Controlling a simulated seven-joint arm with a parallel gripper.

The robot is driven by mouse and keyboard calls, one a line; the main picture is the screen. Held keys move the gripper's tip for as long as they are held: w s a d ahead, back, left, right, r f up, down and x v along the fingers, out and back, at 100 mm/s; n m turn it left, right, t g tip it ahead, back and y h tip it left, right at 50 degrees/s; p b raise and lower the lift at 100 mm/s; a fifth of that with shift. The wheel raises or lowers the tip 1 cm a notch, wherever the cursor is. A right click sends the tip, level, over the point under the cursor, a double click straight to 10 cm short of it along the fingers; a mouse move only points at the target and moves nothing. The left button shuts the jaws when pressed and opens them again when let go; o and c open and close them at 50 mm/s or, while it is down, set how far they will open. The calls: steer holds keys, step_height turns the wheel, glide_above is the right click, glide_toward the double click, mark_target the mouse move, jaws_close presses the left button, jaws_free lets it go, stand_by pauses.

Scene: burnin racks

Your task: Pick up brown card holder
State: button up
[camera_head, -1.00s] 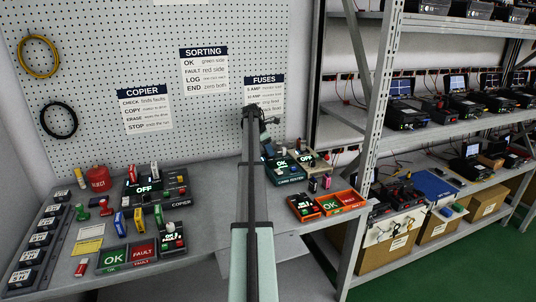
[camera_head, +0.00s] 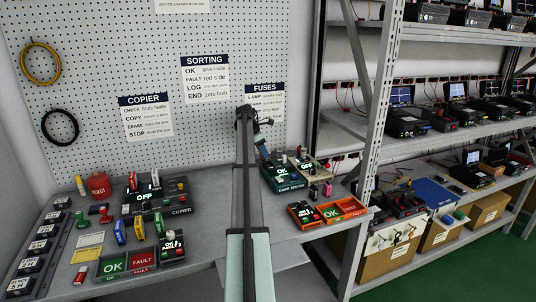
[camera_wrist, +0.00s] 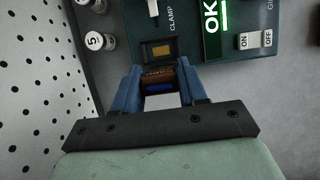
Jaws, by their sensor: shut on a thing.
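My gripper (camera_wrist: 160,90) shows in the wrist view with its two blue fingers closed on a small brown card holder (camera_wrist: 158,74). A blue patch shows on the near side of the holder. The holder sits between the fingertips, just in front of a dark slot with a tan contact on the teal card tester (camera_wrist: 215,50); I cannot tell whether it touches the slot. In the head view the arm reaches to the back of the bench, and the tester (camera_head: 284,179) stands right of the arm. The holder is hidden there.
White numbered knobs (camera_wrist: 96,41) stand left of the tester. The pegboard (camera_wrist: 40,90) is close on the left. The copier (camera_head: 155,198) and several small coloured parts stand left of the arm.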

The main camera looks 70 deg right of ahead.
steer(key=w+a, duration=1)
steer(key=a, duration=0.1)
steer(key=s+d+r+m, duration=0.1)
steer(key=s+d, duration=0.3)
steer(key=s, duration=0.3)
steer(key=s+d+r+m, duration=0.1)
steer(key=s+d, duration=0.3)
steer(key=s, duration=0.4)
steer(key=n, duration=0.2)
glide_above(336, 212)
steer(key=w+a, duration=0.2)
steer(key=shift+s+d+f, duration=0.1)
steer(key=shift+f, duration=2.1)
steer(key=shift+s+d+f, duration=0.1)
steer(key=shift+f, duration=2.1)
